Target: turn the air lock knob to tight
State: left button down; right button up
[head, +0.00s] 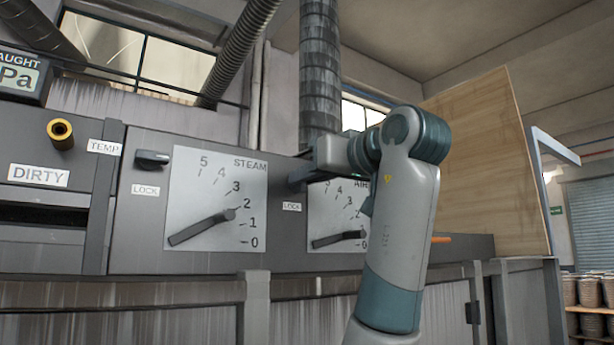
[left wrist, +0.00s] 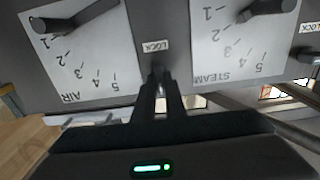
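The air dial (head: 325,220) is a pale plate with a dark pointer, partly hidden behind my left arm in the head view. Its LOCK label (head: 292,207) is on the panel to its left. My left gripper (head: 298,180) is at the panel just above this label. In the upside-down left wrist view, the air lock knob (left wrist: 156,70) is a small dark shape by the label, mostly hidden by the fingertips. The left fingers (left wrist: 163,82) are close together, with the knob between their tips. The knob's exact angle cannot be told. My right gripper is not in view.
The steam dial (head: 218,205) and the steam lock knob (head: 152,158) are left of the air dial. A brass-coloured fitting (head: 60,132) sticks out farther left. A wooden board (head: 485,155) stands at the right. A ribbed pipe (head: 320,70) rises behind the panel.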

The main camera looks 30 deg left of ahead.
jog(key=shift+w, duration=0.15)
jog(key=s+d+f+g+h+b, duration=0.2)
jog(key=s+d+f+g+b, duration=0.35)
jog(key=b, duration=0.25)
pick_arm(q)
jog(key=shift+w+d+f+m+b, duration=0.1)
jog(key=shift+m+b, duration=0.25)
jog(key=shift+m, duration=4.25)
jog(key=shift+w+f+m+b, duration=0.1)
jog(key=shift+m+b, duration=0.2)
jog(key=shift+m, duration=4.3)
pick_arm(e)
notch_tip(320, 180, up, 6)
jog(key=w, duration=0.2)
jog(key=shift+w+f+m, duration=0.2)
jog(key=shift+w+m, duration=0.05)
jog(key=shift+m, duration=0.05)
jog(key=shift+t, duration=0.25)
